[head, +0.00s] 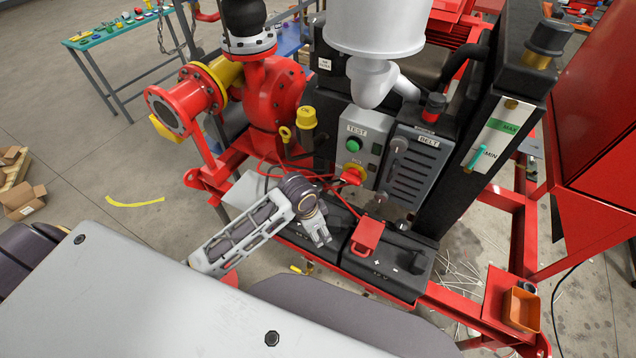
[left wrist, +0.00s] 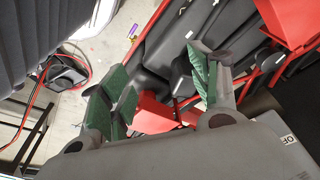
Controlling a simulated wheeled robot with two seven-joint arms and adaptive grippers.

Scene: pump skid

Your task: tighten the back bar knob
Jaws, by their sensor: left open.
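My right gripper is not in view.
Behind the gripper stand the TEST panel (head: 358,146) with a green button and red switch, and the grey BELT cover (head: 414,168). A red cable (head: 300,172) loops close to my wrist. An orange bin (head: 521,308) stands at the right. Open floor lies left.

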